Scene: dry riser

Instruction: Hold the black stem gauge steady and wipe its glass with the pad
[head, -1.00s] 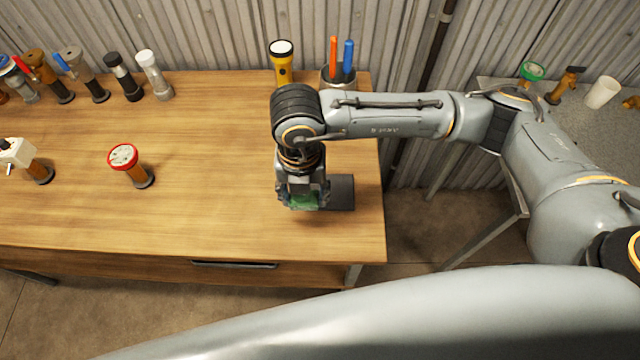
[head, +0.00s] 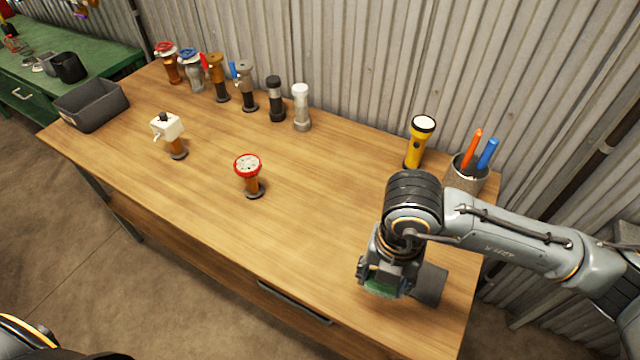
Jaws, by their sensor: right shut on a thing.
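My right gripper (head: 382,280) points down over the front right of the table and is shut on a green pad (head: 383,286), which is partly hidden by the fingers. A gauge (head: 248,166) with a red rim and pale face stands upright mid-table, well left of the gripper. Its stem is orange-brown and its foot is dark. An upright fitting with a black cap and dark stem (head: 276,100) stands in the back row; I cannot tell whether it is a gauge. My left gripper is not in view.
A dark grey block (head: 430,284) lies beside the right gripper. A yellow torch (head: 419,142) and a pen cup (head: 466,176) stand behind my right arm. A white-topped valve (head: 168,130), several back-row fittings and a grey bin (head: 90,106) are left. The middle front is clear.

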